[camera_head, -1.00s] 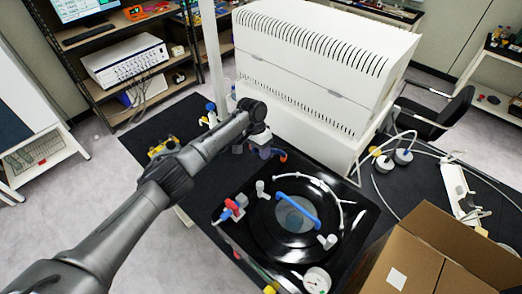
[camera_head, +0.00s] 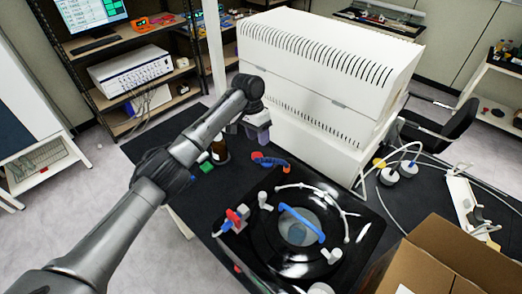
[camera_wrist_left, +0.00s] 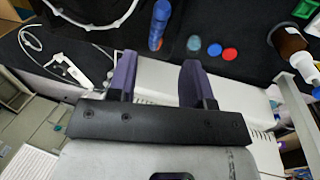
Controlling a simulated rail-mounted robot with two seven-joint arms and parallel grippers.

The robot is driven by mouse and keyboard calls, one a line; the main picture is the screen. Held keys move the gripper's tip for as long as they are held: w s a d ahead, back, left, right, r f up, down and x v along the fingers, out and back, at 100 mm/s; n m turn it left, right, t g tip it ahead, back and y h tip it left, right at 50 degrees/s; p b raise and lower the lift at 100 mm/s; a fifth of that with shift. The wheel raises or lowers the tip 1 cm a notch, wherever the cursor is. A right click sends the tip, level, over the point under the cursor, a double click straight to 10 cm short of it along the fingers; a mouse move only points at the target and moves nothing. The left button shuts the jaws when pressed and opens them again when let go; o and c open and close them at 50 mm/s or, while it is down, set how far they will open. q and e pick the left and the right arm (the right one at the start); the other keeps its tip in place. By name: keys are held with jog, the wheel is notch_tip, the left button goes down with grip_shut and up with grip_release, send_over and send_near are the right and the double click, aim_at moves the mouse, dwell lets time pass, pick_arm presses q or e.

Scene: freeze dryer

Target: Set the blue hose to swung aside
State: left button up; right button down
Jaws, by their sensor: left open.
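A short curved blue piece with orange-red ends (camera_head: 274,162), which looks like the blue hose, lies on the black bench behind the round black lid. A longer blue bar (camera_head: 300,224) spans the lid's clear window; I cannot be sure which is the hose. My left gripper (camera_head: 258,135), with purple fingers, is open and empty, above and behind the curved piece, near the white cabinet. In the left wrist view the fingers (camera_wrist_left: 158,62) are apart with nothing between them; an upright-looking blue cylinder (camera_wrist_left: 159,24) shows beyond them. My right gripper is out of view.
The white vented cabinet (camera_head: 325,70) stands close behind my gripper. A brown bottle (camera_head: 219,153) stands left of the curved piece. A red-and-blue valve (camera_head: 236,219) sits left of the lid. An open cardboard box (camera_head: 440,258) is at the front right.

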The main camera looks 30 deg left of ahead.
pick_arm(q)
jog(key=shift+v, duration=1.75)
